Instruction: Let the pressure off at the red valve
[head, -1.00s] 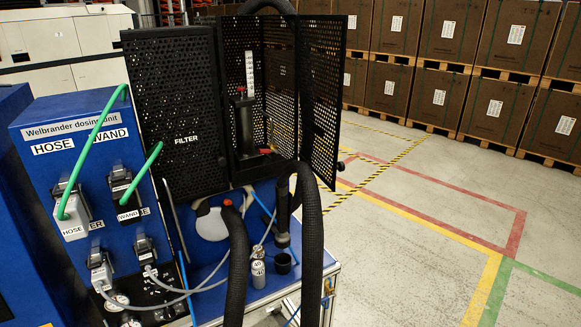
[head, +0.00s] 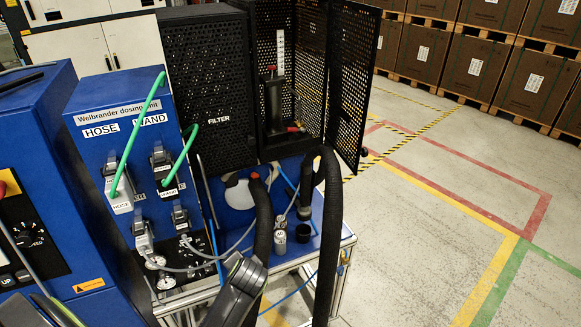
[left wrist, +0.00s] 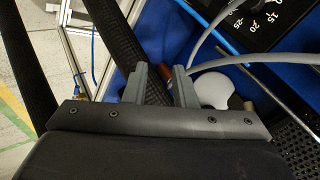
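A dark upright pump (head: 274,100) with a red top (head: 271,71) stands inside the open black mesh cage. I cannot tell which red part is the valve. My left gripper (head: 246,268) is low in the head view, beside the black corrugated hose and well short of the pump. In the left wrist view its fingers (left wrist: 163,80) are apart and empty, with a hose passing beyond them. My right gripper is not in view.
The blue dosing unit (head: 105,95) with green cables stands left. Thick black corrugated hoses (head: 330,220) hang in front of the blue bench. The floor on the right (head: 420,240) is clear.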

